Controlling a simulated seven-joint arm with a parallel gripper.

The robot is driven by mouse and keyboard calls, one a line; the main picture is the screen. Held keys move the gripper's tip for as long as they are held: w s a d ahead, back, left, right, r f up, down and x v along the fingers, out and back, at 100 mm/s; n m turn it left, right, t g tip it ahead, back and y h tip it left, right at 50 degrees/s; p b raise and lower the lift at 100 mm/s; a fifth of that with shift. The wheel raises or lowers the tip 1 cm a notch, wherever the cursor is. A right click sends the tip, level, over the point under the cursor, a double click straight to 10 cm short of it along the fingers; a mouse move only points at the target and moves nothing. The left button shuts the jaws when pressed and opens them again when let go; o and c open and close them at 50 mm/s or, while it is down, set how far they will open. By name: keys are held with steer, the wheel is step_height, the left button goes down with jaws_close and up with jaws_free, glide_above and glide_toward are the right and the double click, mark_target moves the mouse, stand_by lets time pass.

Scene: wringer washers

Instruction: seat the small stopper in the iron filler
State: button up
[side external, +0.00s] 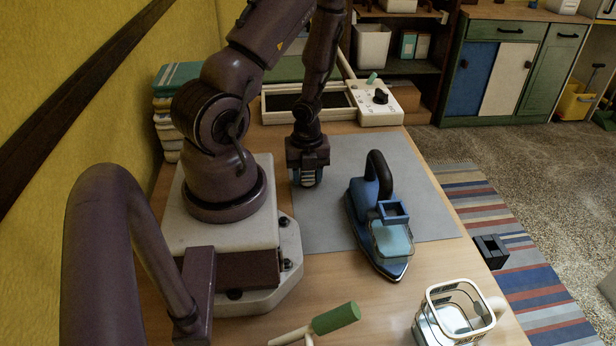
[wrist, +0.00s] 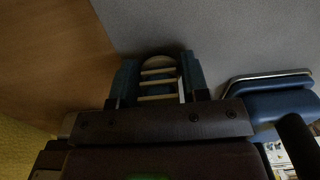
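The iron (side external: 361,212) stands on the grey mat, blue with a dark handle. Its filler (side external: 393,210) is a square blue collar with an open top, above a clear tank of pale blue water. My gripper (side external: 308,181) points down over the mat, left of the iron and apart from it. In the wrist view, its two blue fingers flank a small ribbed cream-and-blue piece (wrist: 158,74), which looks like the stopper. The iron's edge (wrist: 270,85) shows at the right of the wrist view.
A clear pitcher (side external: 453,312) stands at the front right table edge. A green-handled tool (side external: 335,318) lies at the front. A cream control box (side external: 378,103) and a dark-windowed tray (side external: 330,101) are at the back. The grey mat (side external: 425,205) is clear right of the iron.

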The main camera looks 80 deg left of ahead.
steer(key=c, duration=0.3)
steer(key=shift+r, duration=0.15)
steer(key=shift+r, duration=2.35)
